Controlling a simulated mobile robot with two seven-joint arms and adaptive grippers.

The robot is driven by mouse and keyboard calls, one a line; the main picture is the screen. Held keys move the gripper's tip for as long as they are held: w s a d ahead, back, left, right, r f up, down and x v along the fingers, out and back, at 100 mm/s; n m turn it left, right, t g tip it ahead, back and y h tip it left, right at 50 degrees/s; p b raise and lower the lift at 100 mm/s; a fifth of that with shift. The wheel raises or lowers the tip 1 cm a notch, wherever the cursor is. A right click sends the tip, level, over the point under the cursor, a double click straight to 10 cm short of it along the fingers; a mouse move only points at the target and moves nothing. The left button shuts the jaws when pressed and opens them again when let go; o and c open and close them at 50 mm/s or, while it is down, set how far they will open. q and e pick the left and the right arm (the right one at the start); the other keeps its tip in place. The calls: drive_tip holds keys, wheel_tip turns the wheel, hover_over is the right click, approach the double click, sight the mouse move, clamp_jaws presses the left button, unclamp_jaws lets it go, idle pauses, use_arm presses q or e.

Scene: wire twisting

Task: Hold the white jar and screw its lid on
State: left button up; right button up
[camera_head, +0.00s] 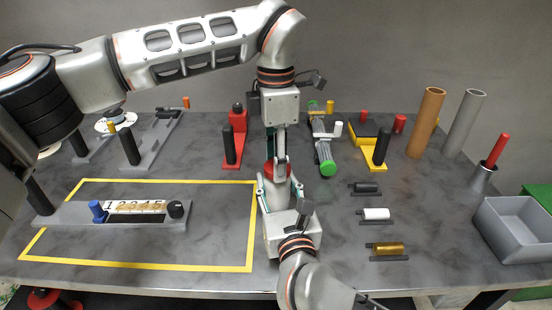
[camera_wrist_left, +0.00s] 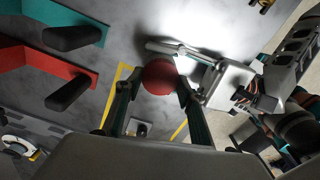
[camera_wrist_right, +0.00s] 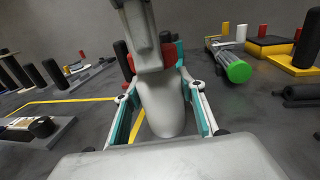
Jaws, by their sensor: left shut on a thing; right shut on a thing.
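My left gripper (camera_head: 279,160) reaches down from above and is shut on the red lid (camera_head: 270,169). The left wrist view shows the round red lid (camera_wrist_left: 159,77) between its two fingers. My right gripper (camera_head: 279,193) comes from the table's front edge and is shut on the white jar (camera_wrist_right: 165,108), which stands between its teal-padded fingers in the right wrist view. The lid is right above the jar, at its top. The left gripper's finger partly hides the lid in the right wrist view, so I cannot tell how tightly it sits on the jar.
A yellow-outlined area (camera_head: 140,266) with a grey holder lies at left. A red bracket (camera_head: 238,140) and a green-capped cylinder (camera_head: 326,168) stand behind the grippers. Small cylinders on racks, tall tubes (camera_head: 425,122) and a grey bin (camera_head: 512,230) are at right.

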use_arm(q)
drive_tip(key=shift+f, duration=0.45)
drive_tip(key=m, duration=0.5)
drive_tip(key=shift+w+m, duration=0.1)
drive_tip(key=shift+m, duration=0.2)
drive_tip(key=m, duration=1.7)
drive_tip(key=shift+d, duration=0.15)
drive_tip(key=o, duration=0.8)
